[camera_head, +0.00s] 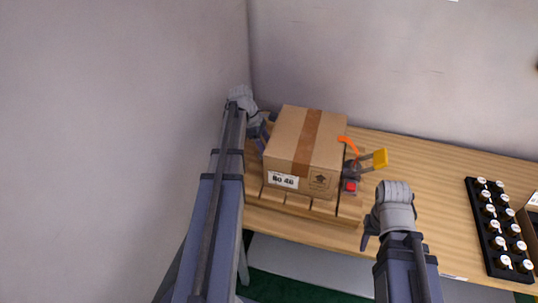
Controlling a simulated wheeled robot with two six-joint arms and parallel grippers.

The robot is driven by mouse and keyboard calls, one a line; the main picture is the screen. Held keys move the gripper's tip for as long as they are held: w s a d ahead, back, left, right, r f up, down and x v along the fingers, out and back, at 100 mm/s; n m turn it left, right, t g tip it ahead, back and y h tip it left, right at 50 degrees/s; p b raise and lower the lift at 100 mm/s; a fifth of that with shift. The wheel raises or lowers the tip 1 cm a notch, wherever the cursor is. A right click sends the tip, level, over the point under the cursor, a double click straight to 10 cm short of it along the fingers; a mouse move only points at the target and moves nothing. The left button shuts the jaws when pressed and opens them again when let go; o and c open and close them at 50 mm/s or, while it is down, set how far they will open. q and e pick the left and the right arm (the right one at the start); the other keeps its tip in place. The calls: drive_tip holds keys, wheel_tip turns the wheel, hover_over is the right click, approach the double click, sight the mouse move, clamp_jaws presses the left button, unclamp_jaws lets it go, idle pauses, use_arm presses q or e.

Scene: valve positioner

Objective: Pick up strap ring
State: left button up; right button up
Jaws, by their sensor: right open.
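A thin orange curved piece (349,144) shows at the right side of a cardboard box (288,150); it may be the strap ring, but it is too small to tell. Below it is a small grey device with a red part (350,187) and a yellow plate (379,158). My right gripper (368,235) is open, at the table's front edge, to the lower right of the device and apart from it. My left gripper (264,132) is at the left side of the box, partly hidden; its jaws are unclear.
The box stands on a wooden pallet (298,201) on the wooden table (435,185). A black tray (494,258) of several white-capped bottles is at the right, beside a brown box (528,222). The table between device and tray is clear. Walls stand behind and left.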

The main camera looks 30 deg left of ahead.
use_arm(q)
clamp_jaws()
idle(0.5)
wheel_tip(320, 180, up, 10)
drive_tip(key=p, duration=1)
